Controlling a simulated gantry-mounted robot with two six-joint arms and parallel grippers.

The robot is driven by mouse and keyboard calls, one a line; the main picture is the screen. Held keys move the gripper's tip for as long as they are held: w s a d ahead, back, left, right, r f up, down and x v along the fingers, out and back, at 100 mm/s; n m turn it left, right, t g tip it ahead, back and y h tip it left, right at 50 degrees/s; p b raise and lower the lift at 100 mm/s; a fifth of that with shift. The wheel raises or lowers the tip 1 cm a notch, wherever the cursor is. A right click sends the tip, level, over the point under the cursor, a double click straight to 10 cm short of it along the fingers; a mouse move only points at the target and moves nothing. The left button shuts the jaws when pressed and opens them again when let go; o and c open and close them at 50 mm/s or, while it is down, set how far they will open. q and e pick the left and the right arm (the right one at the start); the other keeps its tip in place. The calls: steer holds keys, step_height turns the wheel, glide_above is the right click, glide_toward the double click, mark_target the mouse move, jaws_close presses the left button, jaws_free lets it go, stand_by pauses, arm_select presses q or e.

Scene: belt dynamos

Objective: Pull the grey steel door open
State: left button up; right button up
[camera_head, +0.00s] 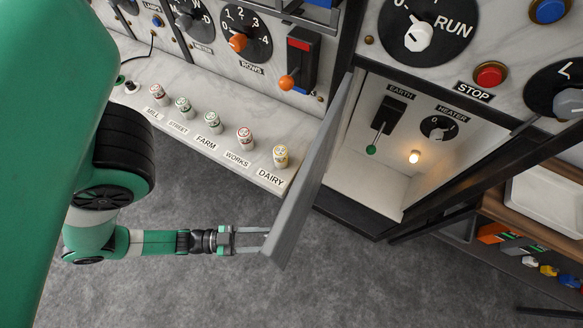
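The grey steel door (306,182) stands swung out from the cabinet, seen almost edge-on and slanting from upper right to lower left. Behind it the cabinet compartment (372,192) is exposed, with an EARTH lever, a HEATER knob and a small lit lamp inside. My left gripper (262,240) is at the outer face of the door, near its lower free end. Its two fingers are apart, with a gap showing between them. Their tips reach the door; whether they touch it I cannot tell. No door handle is visible. My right gripper is not in view.
A pale ledge left of the door carries several labelled fuses (245,138). An orange-knobbed lever (288,82) is on the panel above. A wooden shelf unit (535,205) with a white bin stands at the right. Grey floor (370,285) below the door is clear.

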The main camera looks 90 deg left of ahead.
arm_select(q)
steer(key=s+b, duration=0.1)
steer(key=s, duration=0.9)
steer(key=shift+a, duration=0.2)
